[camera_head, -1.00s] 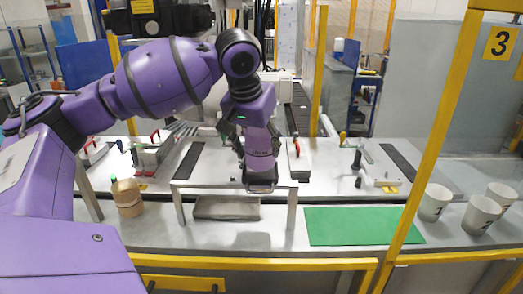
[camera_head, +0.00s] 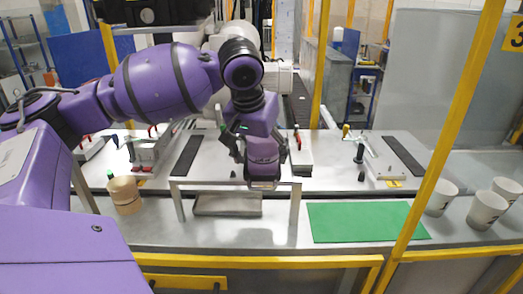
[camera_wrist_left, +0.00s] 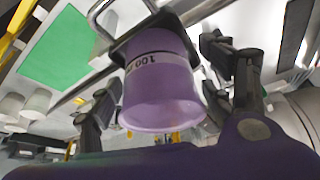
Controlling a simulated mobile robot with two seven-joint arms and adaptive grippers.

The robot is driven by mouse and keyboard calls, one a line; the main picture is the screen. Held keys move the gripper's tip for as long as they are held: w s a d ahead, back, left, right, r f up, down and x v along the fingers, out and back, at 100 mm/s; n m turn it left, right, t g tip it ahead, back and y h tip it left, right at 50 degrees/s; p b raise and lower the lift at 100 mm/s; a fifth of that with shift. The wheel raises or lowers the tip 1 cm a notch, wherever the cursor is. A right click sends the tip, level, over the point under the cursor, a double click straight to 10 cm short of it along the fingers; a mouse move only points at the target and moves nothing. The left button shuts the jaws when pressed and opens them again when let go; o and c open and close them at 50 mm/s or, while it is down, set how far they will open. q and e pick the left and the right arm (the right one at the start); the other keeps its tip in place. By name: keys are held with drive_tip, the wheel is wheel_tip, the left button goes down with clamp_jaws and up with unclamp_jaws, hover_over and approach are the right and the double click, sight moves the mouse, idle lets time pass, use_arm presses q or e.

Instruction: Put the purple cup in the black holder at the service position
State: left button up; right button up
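The purple cup (camera_wrist_left: 160,95) carries a pale band with "100" in the left wrist view. One end of it meets the black holder (camera_wrist_left: 143,42) on a metal rail frame. In the head view the cup (camera_head: 263,172) is at the front of the rail frame, with the holder (camera_head: 262,185) at its lower end. My left gripper (camera_head: 262,152) is around the cup with its dark fingers spread to both sides. The left wrist view shows gaps between the fingers and the cup. How deep the cup sits in the holder is unclear. My right gripper is not in view.
A green mat (camera_head: 365,222) lies right of the rail frame (camera_head: 295,205). White cups (camera_head: 487,208) stand at the far right behind a yellow post (camera_head: 450,130). A wooden container (camera_head: 125,195) stands at the left. Toggle clamps and metal blocks stand farther back on the table.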

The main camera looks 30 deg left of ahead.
use_arm(q)
drive_tip(key=shift+r, duration=0.15)
drive_tip(key=shift+r, duration=0.25)
drive_tip(key=v, duration=1.1)
drive_tip(key=shift+s+r, duration=0.2)
drive_tip(key=shift+r, duration=0.05)
